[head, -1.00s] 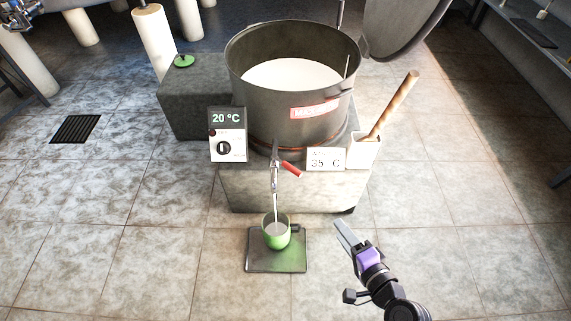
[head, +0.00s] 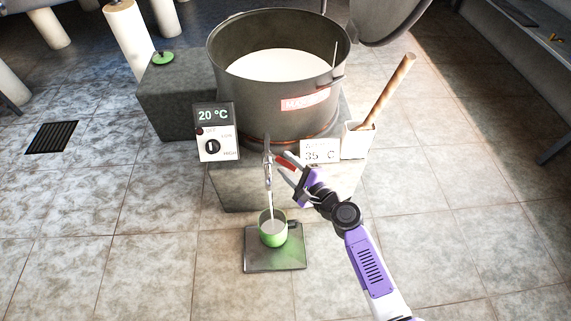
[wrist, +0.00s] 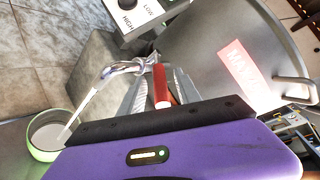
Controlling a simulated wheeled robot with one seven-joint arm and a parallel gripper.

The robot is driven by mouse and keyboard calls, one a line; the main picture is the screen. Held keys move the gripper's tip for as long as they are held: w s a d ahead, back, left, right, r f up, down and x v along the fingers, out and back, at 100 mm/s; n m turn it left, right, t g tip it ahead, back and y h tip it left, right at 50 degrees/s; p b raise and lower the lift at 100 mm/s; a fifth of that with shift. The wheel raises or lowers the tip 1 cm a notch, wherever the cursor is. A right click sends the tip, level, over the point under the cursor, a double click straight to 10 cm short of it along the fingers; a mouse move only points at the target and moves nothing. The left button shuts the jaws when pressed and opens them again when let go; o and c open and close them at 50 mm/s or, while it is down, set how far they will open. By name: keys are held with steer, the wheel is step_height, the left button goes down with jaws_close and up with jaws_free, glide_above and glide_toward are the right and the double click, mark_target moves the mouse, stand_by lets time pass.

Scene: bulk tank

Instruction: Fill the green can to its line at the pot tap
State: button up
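The green can (head: 273,232) stands upright under the pot tap (head: 267,168). A white stream runs from the spout into it, and white liquid shows inside; it also shows in the wrist view (wrist: 44,153). I cannot make out its fill line. The tap's red lever (wrist: 161,86) points out to the right in the head view. My gripper (head: 284,168) is at the lever with its fingers open, one on each side of it. Gaps seem to show between fingers and lever in the wrist view, so I cannot tell whether they touch it.
The can stands on a dark square plate (head: 256,262) on the tiled floor. The big pot (head: 240,105) of white liquid is behind the tap. A control box (head: 214,147) reads 20 °C, a card (head: 320,151) reads 35 °C. A white holder (head: 357,142) with a wooden handle stands right.

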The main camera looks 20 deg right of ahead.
steer(key=shift+w+a+f, duration=0.15)
steer(key=shift+w, duration=0.5)
jaws_close()
stand_by(1.0)
